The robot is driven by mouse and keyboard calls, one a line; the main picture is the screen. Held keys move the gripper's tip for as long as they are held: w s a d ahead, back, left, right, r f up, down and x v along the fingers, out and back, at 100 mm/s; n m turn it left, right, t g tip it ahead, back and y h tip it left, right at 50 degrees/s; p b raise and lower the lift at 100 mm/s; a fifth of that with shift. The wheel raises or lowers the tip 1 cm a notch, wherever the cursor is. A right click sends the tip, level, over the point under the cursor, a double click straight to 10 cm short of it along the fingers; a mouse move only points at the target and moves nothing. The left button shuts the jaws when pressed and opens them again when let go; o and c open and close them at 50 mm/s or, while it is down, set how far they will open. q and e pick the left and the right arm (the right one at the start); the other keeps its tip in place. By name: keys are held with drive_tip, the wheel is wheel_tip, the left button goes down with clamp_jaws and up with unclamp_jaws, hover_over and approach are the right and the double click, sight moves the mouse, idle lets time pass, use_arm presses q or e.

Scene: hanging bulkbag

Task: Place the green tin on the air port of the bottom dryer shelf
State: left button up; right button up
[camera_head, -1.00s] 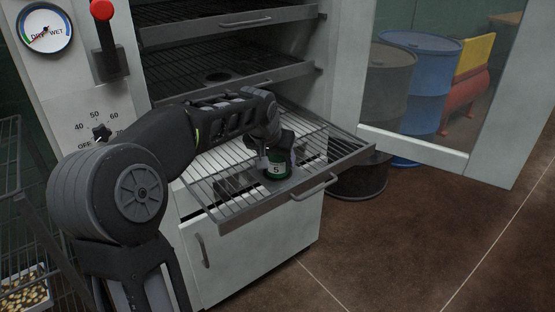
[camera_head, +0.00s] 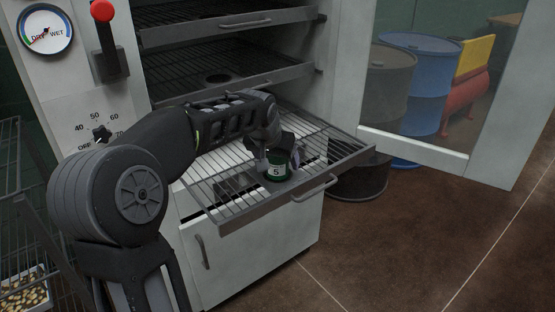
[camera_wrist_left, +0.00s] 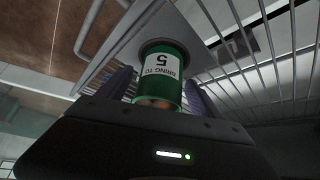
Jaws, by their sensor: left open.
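The green tin (camera_head: 277,167) has a white label with a 5. It stands upright on the front part of the pulled-out bottom dryer shelf (camera_head: 236,222), a wire rack with a metal frame. In the left wrist view the tin (camera_wrist_left: 161,72) stands on a flat plate at the shelf front, label facing the camera. My left gripper (camera_head: 283,157) is at the tin, with one finger on each side of it. The fingers are open. My right gripper is not in view.
Two upper shelves sit above; the middle one shows a round dark port (camera_head: 218,77). The open glass door (camera_head: 412,150) stands at right, with a grey drum (camera_head: 388,75) and a blue drum (camera_head: 425,70) behind it. A wire rack (camera_head: 22,200) is at far left.

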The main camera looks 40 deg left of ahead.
use_arm(q)
drive_tip(key=p+v, duration=0.1)
drive_tip(key=v, duration=1.1)
drive_tip(key=shift+r, duration=0.1)
drive_tip(key=shift+c, duration=0.3)
idle(0.8)
